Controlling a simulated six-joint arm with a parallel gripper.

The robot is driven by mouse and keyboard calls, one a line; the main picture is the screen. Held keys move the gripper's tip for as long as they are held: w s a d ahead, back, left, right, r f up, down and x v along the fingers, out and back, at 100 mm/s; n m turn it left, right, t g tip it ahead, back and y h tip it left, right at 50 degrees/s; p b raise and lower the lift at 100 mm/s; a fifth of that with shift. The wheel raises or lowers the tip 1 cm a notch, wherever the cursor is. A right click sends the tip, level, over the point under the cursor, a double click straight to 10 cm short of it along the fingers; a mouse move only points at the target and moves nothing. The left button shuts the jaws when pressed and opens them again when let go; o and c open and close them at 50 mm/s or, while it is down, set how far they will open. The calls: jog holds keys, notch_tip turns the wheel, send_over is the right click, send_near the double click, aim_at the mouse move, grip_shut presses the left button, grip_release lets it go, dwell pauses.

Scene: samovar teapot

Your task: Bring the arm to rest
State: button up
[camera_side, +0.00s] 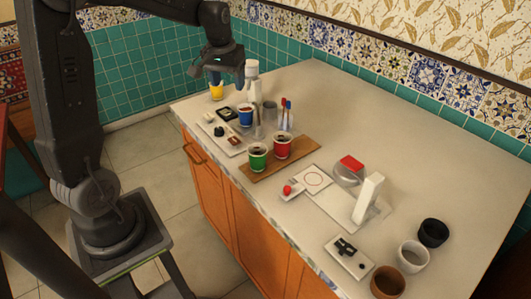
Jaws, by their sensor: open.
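My gripper (227,80) is at the upper middle of the side view, pointing down above the far left corner of the counter. It is open, with no object seen between its fingers. A yellow cup (216,91) stands just below and left of the gripper, partly hidden by it. A white upright device (253,88) stands just right of the gripper; I cannot tell the exact gap between them.
A blue cup (245,115) stands by a white tray (222,133). A white stand (368,198) and several bowls are nearer right. The counter's back right (400,130) is clear.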

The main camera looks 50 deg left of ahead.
jog(key=s+d+r+m+t, duration=0.2)
jog(key=s+d+m, duration=0.1)
jog(key=s+d, duration=0.6)
jog(key=s+d+r+m+t, duration=0.2)
jog(key=s+d+m, duration=0.1)
jog(key=s+d, duration=0.6)
jog(key=shift+s+d+r+h, duration=0.25)
jog(key=shift+d+r+h, duration=0.15)
jog(key=shift+d, duration=0.55)
